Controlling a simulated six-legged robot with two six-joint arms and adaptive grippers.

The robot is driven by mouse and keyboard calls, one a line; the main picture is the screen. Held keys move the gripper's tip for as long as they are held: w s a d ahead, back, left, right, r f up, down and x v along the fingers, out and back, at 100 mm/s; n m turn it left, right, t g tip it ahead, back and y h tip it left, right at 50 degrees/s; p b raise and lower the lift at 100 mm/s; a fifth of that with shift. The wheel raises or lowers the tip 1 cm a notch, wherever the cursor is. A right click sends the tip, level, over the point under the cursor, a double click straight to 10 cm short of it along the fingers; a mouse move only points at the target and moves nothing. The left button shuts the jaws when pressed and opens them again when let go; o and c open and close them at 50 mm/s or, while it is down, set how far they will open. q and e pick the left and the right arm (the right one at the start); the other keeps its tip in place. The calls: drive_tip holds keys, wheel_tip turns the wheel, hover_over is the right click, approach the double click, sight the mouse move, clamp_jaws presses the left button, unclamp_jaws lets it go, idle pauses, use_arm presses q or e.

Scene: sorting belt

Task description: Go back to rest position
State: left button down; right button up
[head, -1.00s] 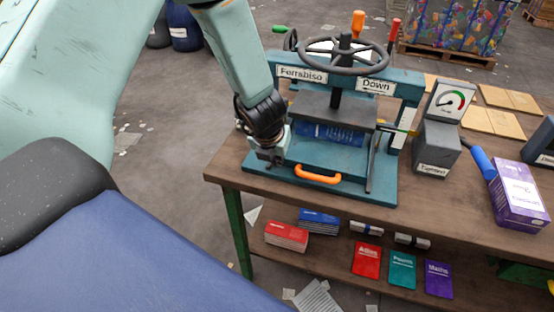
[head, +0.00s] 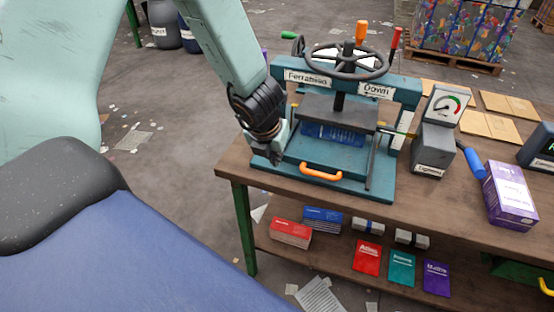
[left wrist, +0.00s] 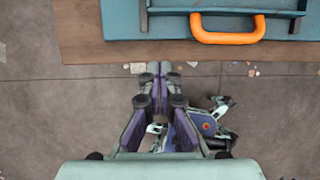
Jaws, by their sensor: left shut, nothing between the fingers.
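My left gripper (head: 272,158) hangs at the left front corner of the teal press in the head view. In the left wrist view my left gripper (left wrist: 163,72) has its fingertips together, with nothing between them, over the floor just off the table edge. The press (head: 295,175) stands on the wooden table (head: 236,165), with a blue item (head: 335,135) under its plate. Its orange handle (head: 321,172) also shows in the left wrist view (left wrist: 228,38), ahead of the fingers. My right gripper is not in view.
A gauge box (head: 434,148) and a purple box (head: 510,195) stand right of the press. A lower shelf (head: 330,258) holds red and blue stacks and several coloured packets. Paper scraps litter the floor. The floor left of the table is open.

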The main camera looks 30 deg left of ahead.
use_arm(q)
drive_tip(key=shift+p+v, duration=0.55)
drive_tip(key=shift+v, duration=1.2)
drive_tip(key=s+d+f+n+g+b, duration=0.2)
drive_tip(key=s+d+f+n+b, duration=0.1)
drive_tip(key=s+f+n, duration=1)
drive_tip(key=s+d+f+n+g+h+b, duration=0.1)
drive_tip(key=s+d+f+n+b, duration=0.3)
drive_tip(key=s+f+n, duration=0.9)
drive_tip(key=s+n+g+b, duration=0.1)
drive_tip(key=s+n, duration=0.1)
drive_tip(key=n, duration=0.5)
drive_tip(key=shift+s+d+f+n+b, duration=0.2)
drive_tip(key=shift+d+f+n+b, duration=0.1)
drive_tip(key=shift+n, duration=0.1)
